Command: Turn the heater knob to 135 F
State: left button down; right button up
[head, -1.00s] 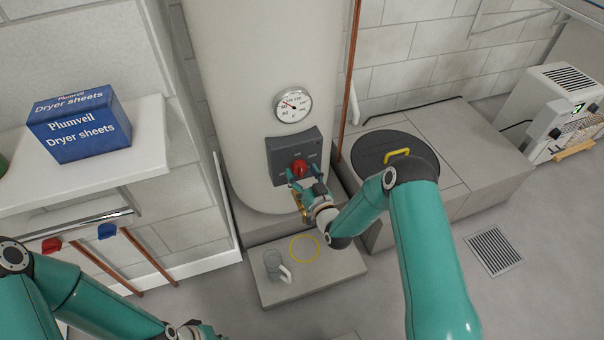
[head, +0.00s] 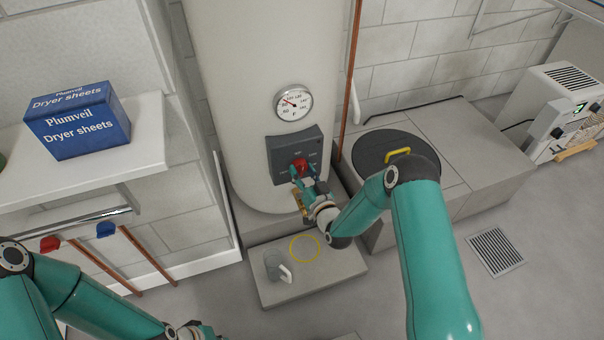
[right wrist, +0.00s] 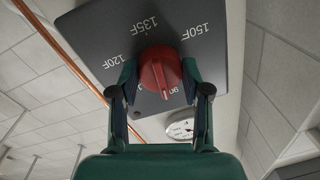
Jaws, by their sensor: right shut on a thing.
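The heater knob (head: 299,164) is red and sits on a dark grey control panel (head: 284,148) on the white tank. My right gripper (head: 302,173) is at the knob, shut on it. In the right wrist view the knob (right wrist: 160,72) is between the two fingers, one on each side. The panel (right wrist: 88,37) there reads 120F at left, 135F at top and 150F at upper right; a label starting with 90 is partly hidden. The knob's ridge runs roughly up and down; I cannot tell its exact setting. My left gripper (head: 195,330) is only partly in view at the bottom edge.
A round gauge (head: 293,103) is above the panel. A copper pipe (head: 350,80) runs beside the tank. A dark round lid (head: 368,155) is at right.

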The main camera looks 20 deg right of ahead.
jog(key=m+b, duration=0.5)
jog(key=m, duration=0.6)
jog(key=m+h+b, duration=0.1)
jog(key=m+b, duration=0.5)
jog(key=m, duration=0.5)
jog(key=m+h+b, duration=0.1)
jog(key=m+b, duration=0.4)
jog(key=m, duration=0.6)
jog(key=shift+s+f+b, duration=0.1)
jog(key=shift+f+b, duration=0.15)
jog(key=shift+b, duration=0.1)
jog(key=shift+a+m, duration=0.1)
jog(key=shift+m, duration=1.5)
jog(key=o, duration=1)
jog(key=shift+o, duration=0.8)
jog(key=shift+r, duration=0.15)
